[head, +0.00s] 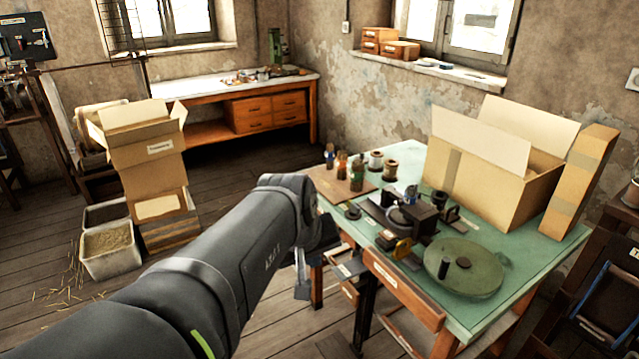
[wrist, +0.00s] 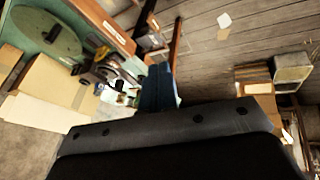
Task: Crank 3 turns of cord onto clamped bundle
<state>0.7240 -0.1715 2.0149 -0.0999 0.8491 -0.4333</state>
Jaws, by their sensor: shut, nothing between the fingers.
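The green handwheel (head: 485,276) lies flat at the front right of the green-topped table, with a dark upright crank knob (head: 463,264) on it. It also shows at the upper left of the wrist view (wrist: 38,30). Behind it stands the dark winding mechanism (head: 425,214) with a small yellow part (head: 403,248) at its front. The cord and clamped bundle are too small to make out. My gripper (wrist: 158,72) is shut and empty, apart from the wheel and off the table's left side. In the head view my arm hides most of it.
An open cardboard box (head: 500,185) and a tall carton (head: 580,180) stand at the table's back right. Several bottles and spools (head: 376,162) stand at its back left. Stacked boxes (head: 145,165) and a bin (head: 106,255) are on the floor at left.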

